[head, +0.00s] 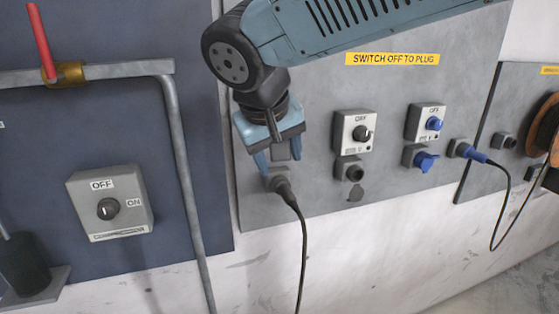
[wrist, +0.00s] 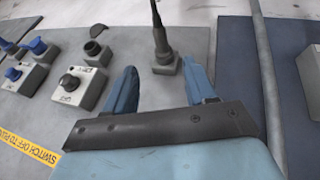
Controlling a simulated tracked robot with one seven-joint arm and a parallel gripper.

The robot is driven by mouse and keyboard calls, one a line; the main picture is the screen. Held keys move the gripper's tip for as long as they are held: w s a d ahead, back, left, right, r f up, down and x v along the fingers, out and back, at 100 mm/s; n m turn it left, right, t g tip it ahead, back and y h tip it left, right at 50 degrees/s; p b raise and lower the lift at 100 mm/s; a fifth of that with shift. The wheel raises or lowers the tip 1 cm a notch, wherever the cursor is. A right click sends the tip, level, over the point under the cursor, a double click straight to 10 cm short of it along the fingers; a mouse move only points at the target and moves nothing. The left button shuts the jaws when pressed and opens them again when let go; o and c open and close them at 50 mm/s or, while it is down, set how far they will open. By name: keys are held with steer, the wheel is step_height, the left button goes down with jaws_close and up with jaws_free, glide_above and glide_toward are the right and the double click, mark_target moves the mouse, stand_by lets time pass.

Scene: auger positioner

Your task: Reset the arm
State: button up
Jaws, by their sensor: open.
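My gripper (head: 279,162) hangs in front of the grey panel (head: 320,205) with its two blue fingers apart and nothing held between them. A black plug (head: 281,188) with a dark cable sits in a grey socket just below the fingertips. In the wrist view my gripper (wrist: 160,72) shows open, and the plug (wrist: 161,42) and its socket appear between and beyond the fingertips. The plug seems clear of both fingers; I cannot tell the exact gap in depth. My forearm crosses the top of the head view and hides part of the panel.
Right of my gripper are a black-knob switch (head: 360,133), an open-lidded socket (head: 350,172), a blue-knob switch (head: 433,123) and a blue plug (head: 468,151). Left are a grey OFF/ON box (head: 109,205), a vertical pipe (head: 183,170) and a red-handled valve (head: 66,73).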

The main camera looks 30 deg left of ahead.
stand_by(0.4)
steer(key=w+d+m+h, duration=0.1)
steer(key=w+d+m, duration=0.3)
steer(key=d, duration=1)
steer(key=w+d+m+h, duration=0.1)
steer(key=w+d, duration=0.6)
steer(key=d, duration=0.7)
steer(key=s+d+f+m, duration=0.2)
steer(key=s+d, duration=0.2)
steer(key=d, duration=0.6)
steer(key=s+d+f+m, duration=0.2)
steer(key=s+d+m, duration=0.1)
steer(key=d, duration=0.8)
steer(key=shift+s+m+y, duration=0.3)
steer(key=shift+s+y, duration=0.1)
steer(key=shift+s, duration=0.1)
